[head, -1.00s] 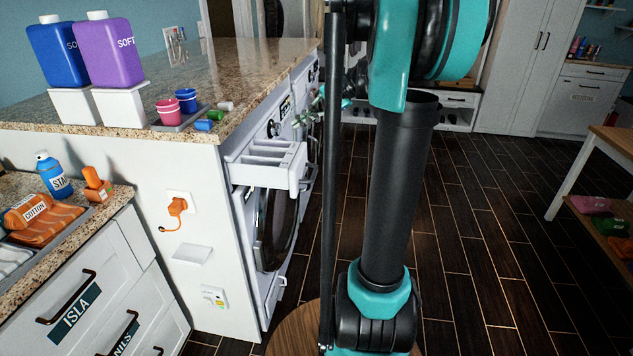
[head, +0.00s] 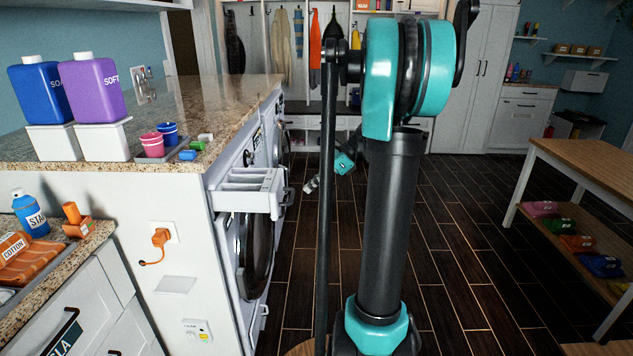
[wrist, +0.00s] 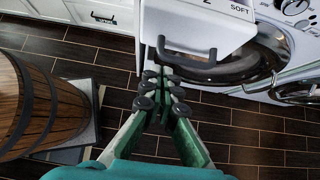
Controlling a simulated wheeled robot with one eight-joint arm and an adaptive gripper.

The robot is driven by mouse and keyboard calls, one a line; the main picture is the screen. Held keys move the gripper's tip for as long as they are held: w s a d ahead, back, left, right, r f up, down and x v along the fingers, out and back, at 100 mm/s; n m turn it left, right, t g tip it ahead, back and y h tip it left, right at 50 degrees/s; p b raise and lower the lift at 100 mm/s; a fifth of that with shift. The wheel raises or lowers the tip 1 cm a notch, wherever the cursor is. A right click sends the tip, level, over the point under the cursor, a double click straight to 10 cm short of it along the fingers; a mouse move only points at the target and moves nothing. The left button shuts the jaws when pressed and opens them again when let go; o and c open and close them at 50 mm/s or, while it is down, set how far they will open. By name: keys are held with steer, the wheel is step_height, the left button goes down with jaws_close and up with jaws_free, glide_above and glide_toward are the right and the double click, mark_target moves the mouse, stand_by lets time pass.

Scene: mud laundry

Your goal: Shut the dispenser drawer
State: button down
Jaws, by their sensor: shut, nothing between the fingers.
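The dispenser drawer (head: 245,200) is white and stands pulled out from the top of the nearest washing machine, its compartments open to view. In the wrist view its white front panel (wrist: 205,22), with part of a "SOFT" label, and its dark bar handle (wrist: 187,63) fill the upper middle. My gripper (head: 311,186) is to the right of the drawer in the head view, apart from it over the floor. In the wrist view my gripper (wrist: 161,88) is shut and empty, its black fingertips together just below the handle in the picture. I cannot tell whether they touch it.
The washer door (head: 258,245) is below the drawer. The stone counter (head: 225,95) holds blue and purple bottles on stands. In the wrist view a wooden barrel (wrist: 28,105) stands at left. Dark floor (head: 465,235) is clear to the right, up to a wooden table (head: 590,165).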

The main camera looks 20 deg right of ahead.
mark_target(230, 193)
steer(key=x, duration=0.5)
steer(key=shift+a+f, duration=0.1)
steer(key=shift+a, duration=0.05)
steer(key=shift+w+a, duration=0.2)
steer(key=shift+a, duration=0.35)
steer(key=shift+w+a, duration=0.2)
steer(key=shift+a, duration=0.35)
steer(key=shift+w+a, duration=0.25)
steer(key=shift+a, duration=0.45)
steer(key=w+a, duration=0.2)
steer(key=a, duration=0.3)
steer(key=w+a, duration=0.1)
steer(key=a, duration=0.5)
steer(key=w+a, duration=0.2)
steer(key=a, duration=0.4)
steer(key=shift+w+a, duration=0.15)
steer(key=shift+w, duration=0.15)
steer(key=shift+w+a, duration=0.1)
steer(key=shift+a, duration=0.1)
